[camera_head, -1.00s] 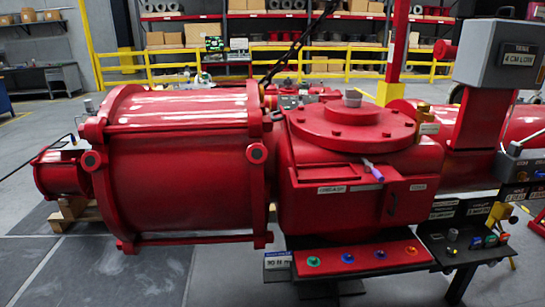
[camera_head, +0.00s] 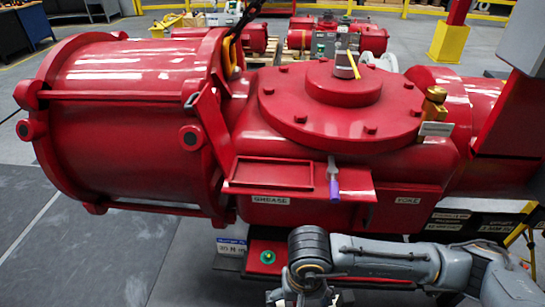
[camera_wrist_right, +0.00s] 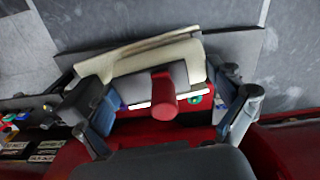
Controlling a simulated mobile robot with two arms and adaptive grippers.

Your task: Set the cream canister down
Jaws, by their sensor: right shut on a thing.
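The cream canister (camera_wrist_right: 140,62) shows in the right wrist view as a pale, rounded body with a grey part and a red knob (camera_wrist_right: 163,97) in front of it. My right gripper (camera_wrist_right: 168,98) has a finger on each side and is shut on the canister. In the head view my right gripper (camera_head: 308,287) is at the bottom edge, partly cut off, in front of the red valve actuator (camera_head: 330,125). The canister cannot be made out there. My left gripper is in neither current view.
A shallow red tray (camera_head: 272,175) juts from the actuator above the GREASE label, with a purple-tipped tool (camera_head: 333,180) beside it. A lower red panel bears a green ring (camera_head: 267,257). Grey floor (camera_head: 105,250) is open at the left.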

